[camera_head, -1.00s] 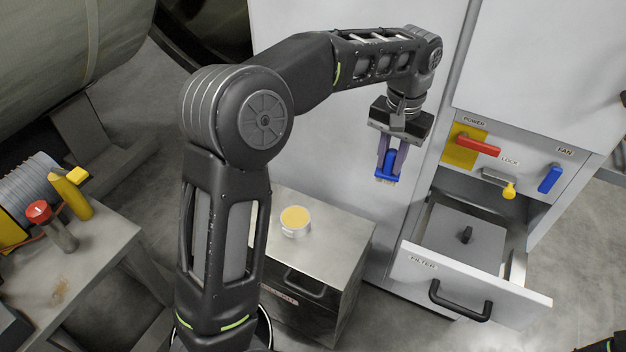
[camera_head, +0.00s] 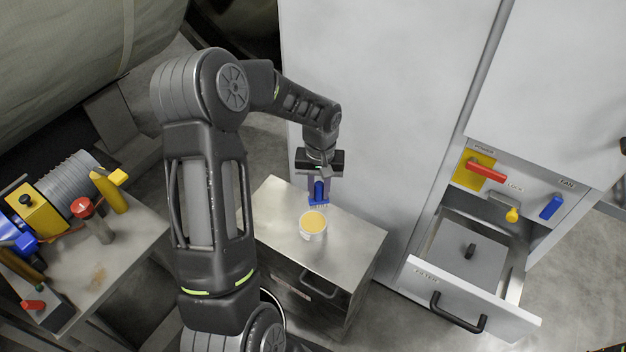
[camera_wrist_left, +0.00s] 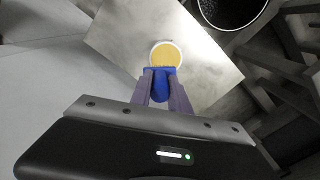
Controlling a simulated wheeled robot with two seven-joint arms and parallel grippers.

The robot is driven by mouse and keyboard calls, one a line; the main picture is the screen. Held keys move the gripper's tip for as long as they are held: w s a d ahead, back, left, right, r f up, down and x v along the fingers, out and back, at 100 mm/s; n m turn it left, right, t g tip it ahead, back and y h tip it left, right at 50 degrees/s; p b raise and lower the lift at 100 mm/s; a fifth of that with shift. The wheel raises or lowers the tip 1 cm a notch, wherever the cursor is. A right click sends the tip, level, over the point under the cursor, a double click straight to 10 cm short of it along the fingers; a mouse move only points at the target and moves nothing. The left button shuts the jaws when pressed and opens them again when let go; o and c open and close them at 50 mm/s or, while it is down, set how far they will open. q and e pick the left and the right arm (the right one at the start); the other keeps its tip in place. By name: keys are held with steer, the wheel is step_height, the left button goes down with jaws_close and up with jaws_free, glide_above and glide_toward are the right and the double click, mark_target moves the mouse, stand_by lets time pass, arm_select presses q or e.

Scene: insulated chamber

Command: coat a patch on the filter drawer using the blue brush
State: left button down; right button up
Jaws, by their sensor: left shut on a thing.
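My left gripper (camera_head: 319,192) is shut on the blue brush (camera_head: 319,198) and holds it with its bristles down. The brush also shows in the left wrist view (camera_wrist_left: 160,84), between the two fingers. A round cup of yellow paste (camera_head: 313,224) stands on the metal cabinet top, just below the brush in the picture. In the head view the bristle tips are close to the cup's far rim; I cannot tell whether they touch it. The filter drawer (camera_head: 475,300) is pulled out at the right, with a black handle on its front. My right gripper is not in view.
The small metal cabinet (camera_head: 355,248) has bare top around the cup. Above the drawer, a panel carries a red lever (camera_head: 487,171), a yellow-tipped latch (camera_head: 512,214) and a blue switch (camera_head: 551,207). A cluttered bench (camera_head: 135,235) stands at the left.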

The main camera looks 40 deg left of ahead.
mark_target(313, 203)
arm_select(q)
steer(key=shift+s+a+f, duration=0.3)
steer(key=shift+s+a, duration=0.15)
steer(key=shift+s, duration=0.15)
steer(key=shift+f, duration=0.1)
steer(key=shift+f+b, duration=1.95)
steer(key=shift+f, duration=1)
steer(key=shift+f+b, duration=0.55)
steer(key=shift+b, duration=0.05)
steer(key=shift+r, duration=0.1)
steer(key=shift+r+p, duration=2.3)
steer(key=shift+r, duration=1.2)
